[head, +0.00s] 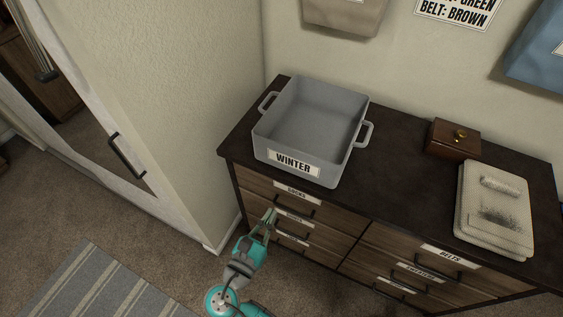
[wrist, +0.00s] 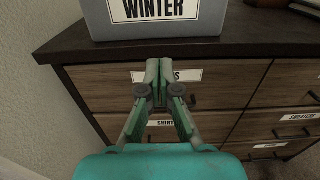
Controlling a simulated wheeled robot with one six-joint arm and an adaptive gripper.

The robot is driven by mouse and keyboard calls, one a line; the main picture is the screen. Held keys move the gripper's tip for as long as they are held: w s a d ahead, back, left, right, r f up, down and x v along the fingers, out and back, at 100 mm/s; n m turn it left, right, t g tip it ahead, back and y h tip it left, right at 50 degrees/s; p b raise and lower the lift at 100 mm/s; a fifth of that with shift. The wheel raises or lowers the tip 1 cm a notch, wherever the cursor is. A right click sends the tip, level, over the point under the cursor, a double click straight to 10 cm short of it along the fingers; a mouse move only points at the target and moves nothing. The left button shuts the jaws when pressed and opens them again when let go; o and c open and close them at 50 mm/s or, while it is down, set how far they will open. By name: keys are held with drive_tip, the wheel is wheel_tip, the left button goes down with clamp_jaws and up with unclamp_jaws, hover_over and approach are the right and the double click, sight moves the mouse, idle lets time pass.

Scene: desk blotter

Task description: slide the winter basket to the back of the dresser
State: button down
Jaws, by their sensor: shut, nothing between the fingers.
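The winter basket (head: 310,125) is a grey open bin with two side handles and a WINTER label on its front. It stands upright on the left part of the dark dresser top (head: 400,165), its front face close to the front edge. It looks empty. In the wrist view the lower front of the basket (wrist: 155,27) shows at the top. My gripper (head: 270,216) is in front of the dresser drawers, below the top edge and apart from the basket. Its fingers (wrist: 157,80) are shut together with nothing between them, in front of the top left drawer's label.
A small brown wooden box (head: 453,140) and a folded light cloth item (head: 494,210) sit on the dresser's right part. A wall (head: 180,100) rises close to the dresser's left side. Drawer handles (head: 292,208) stick out from the front. Fabric bins hang on the back wall.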

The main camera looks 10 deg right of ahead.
sight(295, 170)
drive_tip(key=x, duration=1.4)
drive_tip(key=shift+w+a, duration=0.1)
drive_tip(key=shift+a, duration=0.05)
drive_tip(key=x, duration=0.7)
drive_tip(key=shift+w, duration=0.2)
drive_tip(key=shift+s, duration=0.1)
